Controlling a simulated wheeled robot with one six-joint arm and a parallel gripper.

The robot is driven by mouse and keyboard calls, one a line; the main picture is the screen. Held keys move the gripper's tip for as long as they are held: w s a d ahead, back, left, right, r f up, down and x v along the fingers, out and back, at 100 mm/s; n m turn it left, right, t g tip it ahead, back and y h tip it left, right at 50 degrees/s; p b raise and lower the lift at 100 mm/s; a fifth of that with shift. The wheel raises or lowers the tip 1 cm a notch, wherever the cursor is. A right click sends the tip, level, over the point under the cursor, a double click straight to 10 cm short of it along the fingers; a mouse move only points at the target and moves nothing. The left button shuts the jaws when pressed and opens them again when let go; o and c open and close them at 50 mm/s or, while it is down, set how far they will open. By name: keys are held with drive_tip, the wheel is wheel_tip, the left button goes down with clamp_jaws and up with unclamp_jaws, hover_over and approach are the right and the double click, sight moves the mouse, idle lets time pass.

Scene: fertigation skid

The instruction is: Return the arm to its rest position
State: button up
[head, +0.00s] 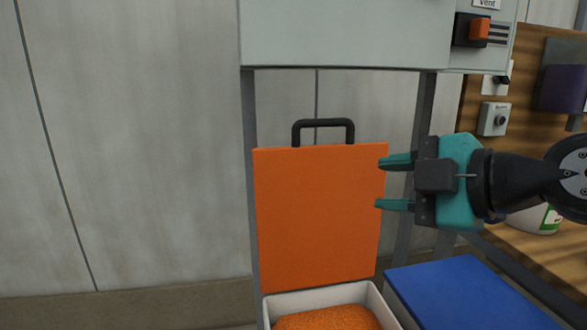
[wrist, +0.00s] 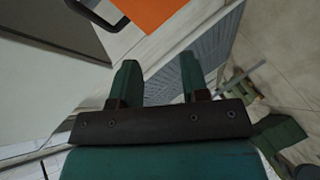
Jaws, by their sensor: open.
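My gripper (head: 382,183) is open and empty, with teal fingers pointing left. In the head view it is at the right of the orange lid (head: 315,215), its fingertips overlapping the lid's right edge. I cannot tell whether they touch it. My arm reaches in from the right edge. In the wrist view both fingers (wrist: 158,82) are spread, with nothing between them. The orange lid (wrist: 150,10) shows beyond them at the top, and part of its black handle (wrist: 88,15) at the upper left.
The orange lid stands raised at the back of a white bin (head: 375,300) holding orange granules (head: 330,318). A blue lid (head: 470,290) lies at the right. A grey cabinet (head: 345,35) hangs above. A wooden bench (head: 545,250) and board stand at the right. Free room lies left.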

drive_tip(key=s+f+m+g+h, duration=0.5)
drive_tip(key=s+f+m+g, duration=0.6)
drive_tip(key=s+m, duration=0.2)
wheel_tip(320, 180, up, 12)
drive_tip(key=d+p, duration=0.1)
drive_tip(key=p, duration=1.2)
drive_tip(key=shift+s+r+m, duration=0.15)
drive_tip(key=shift+s+m, duration=0.25)
